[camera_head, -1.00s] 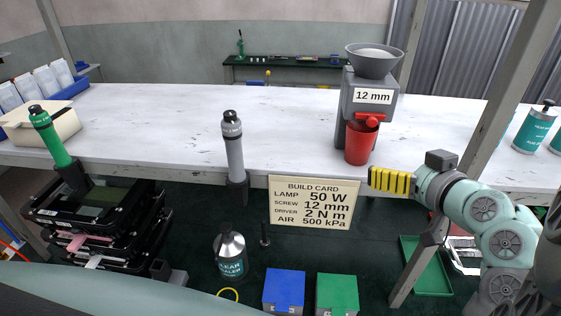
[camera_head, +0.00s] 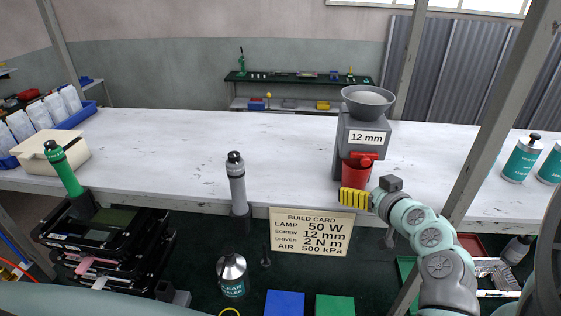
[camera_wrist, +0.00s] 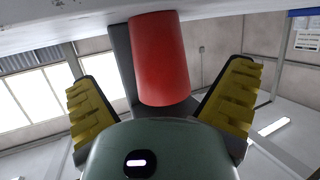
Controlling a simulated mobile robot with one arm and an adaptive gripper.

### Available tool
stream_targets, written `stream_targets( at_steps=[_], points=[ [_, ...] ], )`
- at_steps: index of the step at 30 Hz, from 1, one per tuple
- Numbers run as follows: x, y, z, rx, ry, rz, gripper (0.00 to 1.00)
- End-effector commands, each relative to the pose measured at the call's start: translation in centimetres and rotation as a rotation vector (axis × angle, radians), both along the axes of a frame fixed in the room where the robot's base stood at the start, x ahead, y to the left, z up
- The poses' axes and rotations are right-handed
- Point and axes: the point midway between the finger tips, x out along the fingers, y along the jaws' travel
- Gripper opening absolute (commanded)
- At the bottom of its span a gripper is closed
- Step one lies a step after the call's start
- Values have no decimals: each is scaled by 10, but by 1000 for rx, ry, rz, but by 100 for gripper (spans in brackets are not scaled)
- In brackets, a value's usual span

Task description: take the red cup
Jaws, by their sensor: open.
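The red cup (camera_head: 355,175) stands upright on the white counter under the red spout of the grey dispenser (camera_head: 364,138) labelled 12 mm. My gripper (camera_head: 354,199) is at the counter's front edge, just in front of the cup. In the wrist view the cup (camera_wrist: 160,62) lies in the picture between the two spread yellow fingers of my gripper (camera_wrist: 162,100), with a gap on each side. The gripper is open and empty. The head view does not show how far the fingers reach along the cup.
A grey capped driver (camera_head: 236,180) stands at the counter's front edge, left of the cup. The build card (camera_head: 311,232) hangs below the edge. A grey post (camera_head: 485,150) rises close to my arm on the right. The counter (camera_head: 290,160) between driver and dispenser is clear.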

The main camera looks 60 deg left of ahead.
Motion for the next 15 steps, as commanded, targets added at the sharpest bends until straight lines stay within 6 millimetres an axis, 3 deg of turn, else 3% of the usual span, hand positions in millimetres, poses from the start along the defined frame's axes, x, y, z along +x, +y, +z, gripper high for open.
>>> stream_targets(
  at_steps=[15],
  points=[
    [5,20,-5,-1,1,5,100]
  ],
)
